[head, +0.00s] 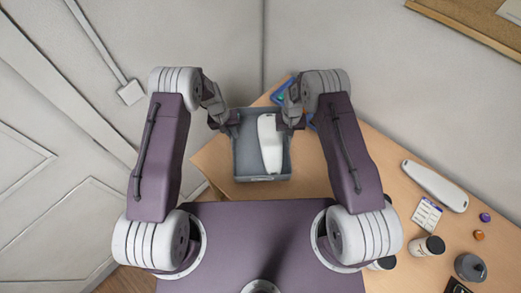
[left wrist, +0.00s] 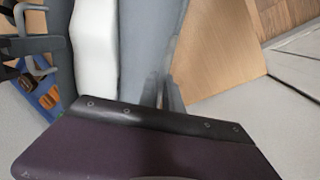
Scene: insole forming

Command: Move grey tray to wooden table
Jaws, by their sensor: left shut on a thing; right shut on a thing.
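The grey tray (head: 247,160) is in front of me in the head view, over the left end of the wooden table (head: 400,185). A white insole-shaped piece (head: 269,143) lies in it, toward its right side. My left gripper (head: 229,124) is shut on the tray's left wall. My right gripper (head: 291,121) is shut on the tray's right wall. In the left wrist view, the tray (left wrist: 137,50) and the white piece (left wrist: 96,45) show close up. I cannot tell whether the tray touches the tabletop.
Blue items (head: 283,91) lie behind the tray by my right gripper. A second white piece (head: 435,185), a label card (head: 427,215), small caps and several jars (head: 470,267) stand on the table's right. Walls rise behind and left. Bare wood shows left of the tray.

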